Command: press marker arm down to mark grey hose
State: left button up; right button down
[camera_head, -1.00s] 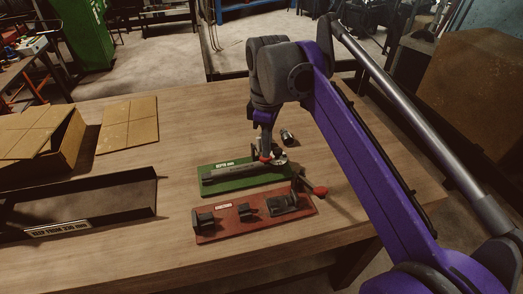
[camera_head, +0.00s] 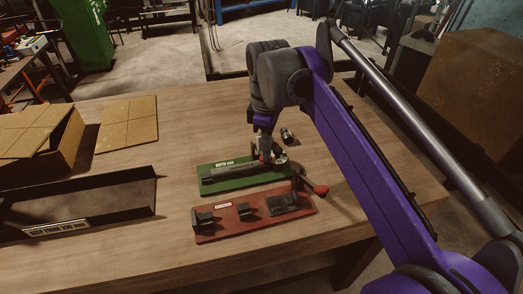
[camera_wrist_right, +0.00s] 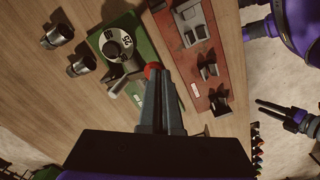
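The green fixture board (camera_head: 215,187), labelled for depth, lies on the bench. The grey hose (camera_head: 232,173) lies along it. A marker arm with a red knob (camera_wrist_right: 152,70) stands at the board's right end, beside a round dial (camera_wrist_right: 117,43) in the right wrist view. My right gripper (camera_head: 266,156) is over this end of the board. Its fingers look closed together, with their tips (camera_wrist_right: 157,72) at the red knob and partly covering it. I cannot tell how far down the marker arm is. My left gripper (camera_wrist_right: 262,104) shows at the right of the wrist view, away from the board.
A red fixture board (camera_head: 225,233) with dark clamps and a red-knobbed lever (camera_head: 320,190) lies in front of the green one. A dark tray (camera_head: 100,200) and a cardboard box (camera_head: 60,150) are at left.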

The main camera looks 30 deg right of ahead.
jog(key=shift+f+b, duration=0.9)
jog(key=shift+f, duration=1)
pick_arm(q)
jog(key=shift+s+f, duration=0.15)
jog(key=shift+f, duration=0.8)
jog(key=shift+r, duration=0.1)
pick_arm(e)
jog(key=shift+r, duration=0.15)
notch_tip(320, 180, up, 6)
jog(key=p, duration=0.5)
pick_arm(q)
jog(key=w+r+p, duration=0.3)
jog(key=r+p, duration=0.1)
jog(key=r, duration=0.7)
jog(key=shift+r+t+p, duration=0.15)
jog(key=shift+t+p, duration=0.15)
pick_arm(e)
notch_tip(320, 180, up, 7)
